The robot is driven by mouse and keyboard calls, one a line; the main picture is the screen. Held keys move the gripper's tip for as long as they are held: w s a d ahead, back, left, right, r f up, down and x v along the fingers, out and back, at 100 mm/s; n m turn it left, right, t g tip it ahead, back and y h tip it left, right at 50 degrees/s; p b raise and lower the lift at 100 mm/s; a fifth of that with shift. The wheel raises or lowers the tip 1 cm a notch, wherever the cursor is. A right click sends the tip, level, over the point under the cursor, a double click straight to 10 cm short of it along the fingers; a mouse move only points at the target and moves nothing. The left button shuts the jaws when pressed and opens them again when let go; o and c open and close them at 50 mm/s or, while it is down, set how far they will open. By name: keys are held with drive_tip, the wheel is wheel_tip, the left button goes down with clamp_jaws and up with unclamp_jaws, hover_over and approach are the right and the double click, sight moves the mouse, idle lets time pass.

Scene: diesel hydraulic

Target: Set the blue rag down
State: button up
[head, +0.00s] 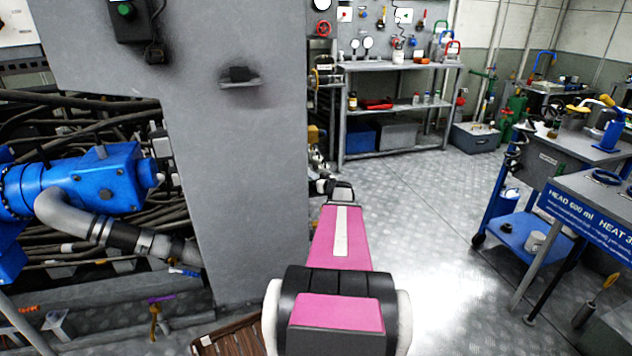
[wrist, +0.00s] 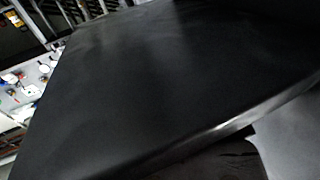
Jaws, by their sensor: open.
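I cannot make out a blue rag in either view. My gripper (head: 324,187) shows small and partly hidden at the far end of my pink and white arm in the head view, beside the right edge of a grey column. It is open, and I see nothing held in it. In the wrist view a large smooth black surface fills most of the picture, very close, and no fingertips can be picked out.
The grey column (head: 245,170) stands close on the left, beside blue machinery (head: 85,185) and dark hoses. A metal workbench (head: 395,106) stands at the back. A blue cart (head: 525,232) and a signed table (head: 590,215) stand right. Floor (head: 440,215) between is clear.

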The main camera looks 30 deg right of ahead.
drive_tip(key=v, duration=1.2)
